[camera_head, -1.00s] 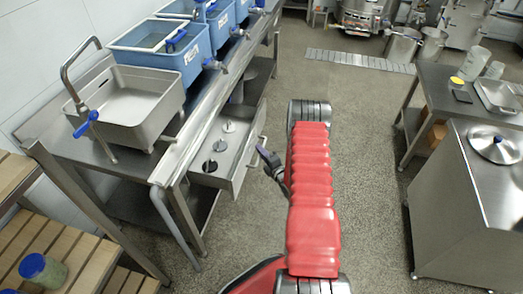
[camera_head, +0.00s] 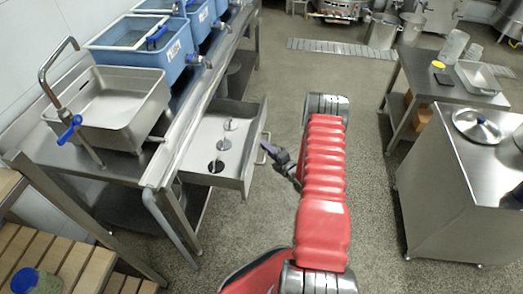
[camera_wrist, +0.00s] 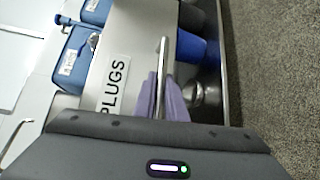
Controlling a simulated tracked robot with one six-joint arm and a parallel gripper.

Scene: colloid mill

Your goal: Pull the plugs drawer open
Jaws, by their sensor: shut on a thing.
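My gripper (camera_head: 268,150) is at the drawer's bar handle (camera_head: 263,147). In the wrist view the purple fingers of my gripper (camera_wrist: 163,85) are shut on the upright handle (camera_wrist: 163,62), one finger on each side of it.
A steel sink (camera_head: 115,105) with a blue-handled tap and several blue tubs (camera_head: 142,50) stand on the bench. A steel cabinet (camera_head: 450,195) and a table (camera_head: 435,85) stand at right. The floor (camera_head: 375,195) between is clear.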

